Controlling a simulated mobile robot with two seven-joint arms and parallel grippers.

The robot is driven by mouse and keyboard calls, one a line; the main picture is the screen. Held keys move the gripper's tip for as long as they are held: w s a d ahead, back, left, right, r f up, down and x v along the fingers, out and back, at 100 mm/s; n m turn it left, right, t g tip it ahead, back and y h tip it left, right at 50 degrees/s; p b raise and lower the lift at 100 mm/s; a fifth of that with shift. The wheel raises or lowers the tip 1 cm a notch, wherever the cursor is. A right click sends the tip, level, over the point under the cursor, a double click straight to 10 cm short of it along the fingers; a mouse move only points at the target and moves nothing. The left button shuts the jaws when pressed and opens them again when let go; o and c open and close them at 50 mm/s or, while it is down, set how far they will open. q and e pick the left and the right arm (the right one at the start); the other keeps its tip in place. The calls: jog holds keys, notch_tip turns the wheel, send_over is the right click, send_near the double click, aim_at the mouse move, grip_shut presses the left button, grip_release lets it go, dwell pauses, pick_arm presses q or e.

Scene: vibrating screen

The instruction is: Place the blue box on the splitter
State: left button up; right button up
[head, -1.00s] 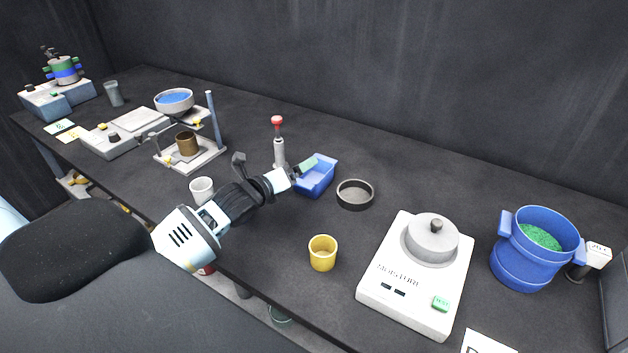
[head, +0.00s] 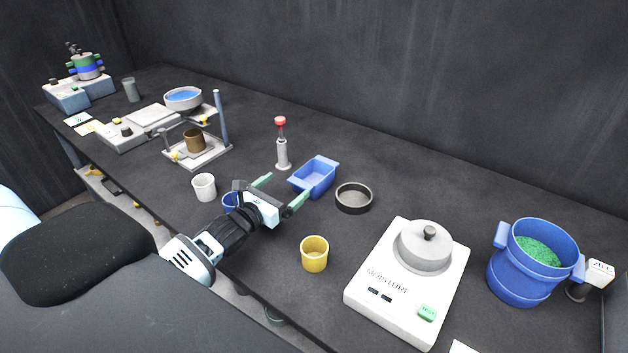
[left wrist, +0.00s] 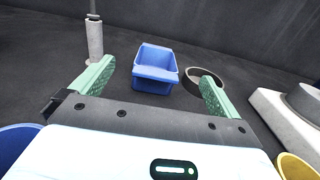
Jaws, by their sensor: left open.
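The blue box (head: 315,177), an open rectangular tray with a lip at each end, stands upright on the black bench. In the left wrist view the blue box (left wrist: 154,68) shows ahead, in line with the gap between the fingers. My left gripper (head: 282,192) is open and empty, with pale green fingers spread, on the near left side of the box and apart from it. My right gripper is not in view. I cannot tell for sure which device is the splitter.
A red-topped grey tool (head: 282,148) stands left of the box and a round dark pan (head: 354,197) right of it. A yellow cup (head: 314,254), white cup (head: 204,187), moisture analyser (head: 392,310) and blue bucket (head: 524,282) stand around. Behind the box the bench is clear.

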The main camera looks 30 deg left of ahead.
aim_at(301, 182)
pick_arm(q)
jog(key=f, duration=0.1)
jog(key=w+f, duration=0.1)
jog(key=f, duration=0.1)
jog(key=shift+f, duration=0.3)
jog(key=shift+w+d+b, duration=0.15)
jog(key=shift+w+b, duration=0.05)
jog(key=shift+w, duration=1.45)
jog(key=shift+w+d+b, duration=0.15)
jog(key=shift+w, duration=1.45)
jog(key=c, duration=1.1)
jog(key=shift+r, duration=0.15)
